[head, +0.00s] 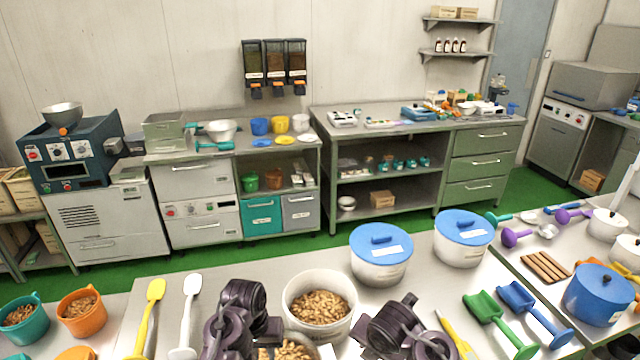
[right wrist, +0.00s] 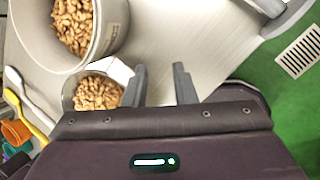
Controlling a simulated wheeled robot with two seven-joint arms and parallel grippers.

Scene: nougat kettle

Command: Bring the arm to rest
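My left gripper (head: 262,338) is at the bottom of the head view, over the near table, left of a white tub of nuts (head: 320,300). Its fingertips are not clear, so its opening cannot be told. My right arm (head: 405,328) shows to the right of that tub, with its gripper mostly hidden. In the right wrist view my right gripper (right wrist: 160,84) has its two fingers apart, with bare table between them. A smaller metal container of nuts (right wrist: 97,93) is close beside the left finger in that view.
Two white tubs with blue lids (head: 380,268) (head: 463,250) stand behind my right arm. White (head: 187,315) and yellow (head: 148,315) spatulas lie left. Green (head: 497,322) and blue (head: 533,312) scoops lie right. Clear table shows around (head: 250,275). Green floor separates the back counters.

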